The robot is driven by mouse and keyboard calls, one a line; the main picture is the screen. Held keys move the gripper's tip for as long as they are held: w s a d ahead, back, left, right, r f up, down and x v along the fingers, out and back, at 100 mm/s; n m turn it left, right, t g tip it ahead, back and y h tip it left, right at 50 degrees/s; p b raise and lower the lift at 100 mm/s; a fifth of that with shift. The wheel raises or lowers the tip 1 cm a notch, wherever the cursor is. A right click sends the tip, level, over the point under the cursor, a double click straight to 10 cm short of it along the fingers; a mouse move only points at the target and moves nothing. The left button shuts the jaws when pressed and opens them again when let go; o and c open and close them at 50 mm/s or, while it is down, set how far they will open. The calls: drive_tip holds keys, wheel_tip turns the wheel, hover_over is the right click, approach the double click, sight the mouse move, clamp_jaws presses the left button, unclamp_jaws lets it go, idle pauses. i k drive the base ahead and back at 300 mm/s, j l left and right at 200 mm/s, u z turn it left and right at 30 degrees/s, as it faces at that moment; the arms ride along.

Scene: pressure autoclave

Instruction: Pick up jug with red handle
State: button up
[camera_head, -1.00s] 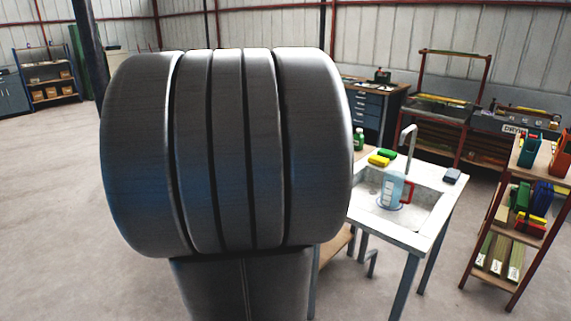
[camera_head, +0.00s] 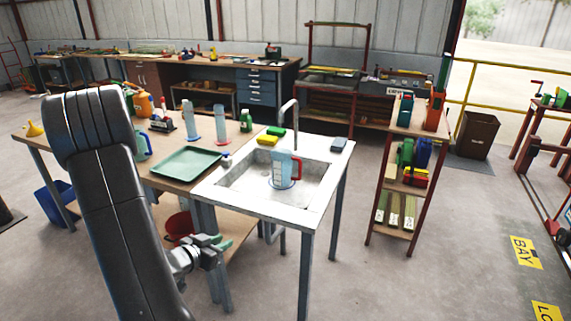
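The jug with the red handle (camera_head: 281,170) is a pale blue, see-through measuring jug. It stands upright in the basin of the white sink unit (camera_head: 322,205), with its handle on the right side. My gripper (camera_head: 222,243) is in front of the bench's lower part, left of and lower in the picture than the jug, and well apart from it. It is small in the view and its fingers do not show clearly. My dark arm covers part of the bench at the left.
The wooden bench (camera_head: 168,182) left of the sink holds a green tray (camera_head: 186,163), two tall cylinders and several bottles. A tap (camera_head: 292,110) rises behind the jug. Sponges (camera_head: 267,140) lie on the sink's back rim. A wooden shelf (camera_head: 384,238) stands right of the sink; floor between is clear.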

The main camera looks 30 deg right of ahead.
sight(286, 169)
drive_tip(key=i+l+u, duration=0.3)
drive_tip(key=l, duration=1.1)
drive_tip(key=l+u, duration=0.3)
drive_tip(key=l, duration=1.1)
drive_tip(key=k, duration=0.05)
